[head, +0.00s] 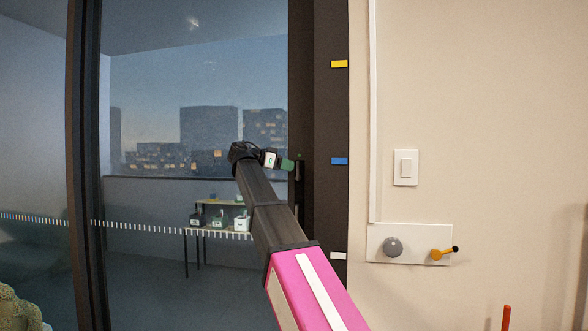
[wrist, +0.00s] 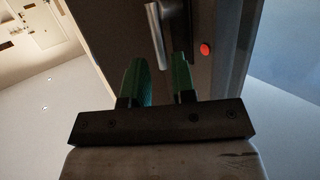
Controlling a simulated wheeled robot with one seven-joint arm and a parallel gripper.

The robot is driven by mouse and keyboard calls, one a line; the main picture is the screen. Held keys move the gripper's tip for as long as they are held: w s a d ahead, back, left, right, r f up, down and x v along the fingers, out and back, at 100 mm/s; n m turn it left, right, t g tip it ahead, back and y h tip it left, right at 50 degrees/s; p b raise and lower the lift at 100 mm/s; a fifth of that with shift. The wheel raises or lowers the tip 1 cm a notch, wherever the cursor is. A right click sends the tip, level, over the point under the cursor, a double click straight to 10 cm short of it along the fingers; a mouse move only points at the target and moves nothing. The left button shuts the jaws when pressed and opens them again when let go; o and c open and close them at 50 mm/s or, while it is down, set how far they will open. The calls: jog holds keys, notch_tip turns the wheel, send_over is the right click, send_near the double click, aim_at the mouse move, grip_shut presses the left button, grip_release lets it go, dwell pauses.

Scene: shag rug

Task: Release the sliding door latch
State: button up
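The sliding door has a dark frame (head: 318,120) beside a large glass pane. On the frame is a latch with a silver bar handle (wrist: 156,36), seen in the wrist view just beyond my fingertips. A round red spot (wrist: 205,48) sits on the dark frame to the right of the handle. My gripper (wrist: 161,76) has two green fingers with a gap between them, and nothing shows held there. In the head view my gripper (head: 288,164) is at the frame's left edge, close to the latch. Whether a finger touches the handle I cannot tell.
Yellow (head: 339,64), blue (head: 339,161) and white tags mark the frame. On the right wall are a light switch (head: 405,167) and a white plate (head: 411,257) with a grey knob and an orange lever. A shelf (head: 218,204) with bins shows through the glass.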

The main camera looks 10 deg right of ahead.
jog(key=v, duration=0.7)
jog(key=shift+a, duration=0.15)
